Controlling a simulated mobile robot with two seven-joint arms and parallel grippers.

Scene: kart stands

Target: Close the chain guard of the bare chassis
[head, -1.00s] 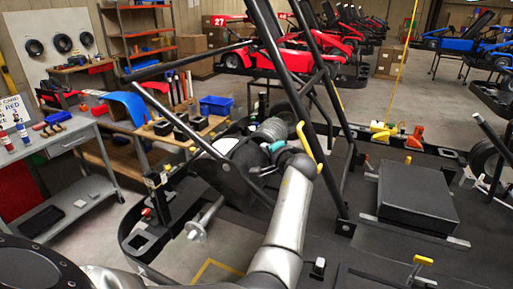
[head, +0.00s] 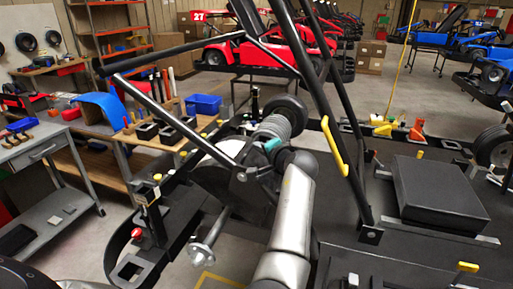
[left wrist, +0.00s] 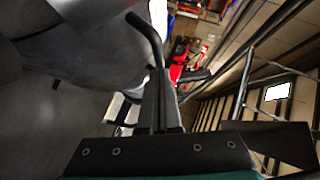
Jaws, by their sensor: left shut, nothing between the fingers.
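The bare chassis (head: 345,255) is a black frame with black uprights. A dark plate (head: 222,183), which looks like the chain guard, stands tilted beside a pale disc at its rear left; I cannot tell how far open it is. My left gripper (head: 250,172) is at the right edge of this plate, with its teal part showing and its fingertips partly hidden. In the left wrist view my left gripper (left wrist: 157,98) has its fingers together and empty, close to a large grey curved surface (left wrist: 95,45). Contact cannot be told. My right gripper is not in view.
A yellow grip (head: 333,148) is on a black upright right of my forearm. A black box (head: 440,190) lies on the chassis. A grey workbench (head: 50,190) and a blue bin (head: 204,104) stand left and behind. Bare floor lies between bench and chassis.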

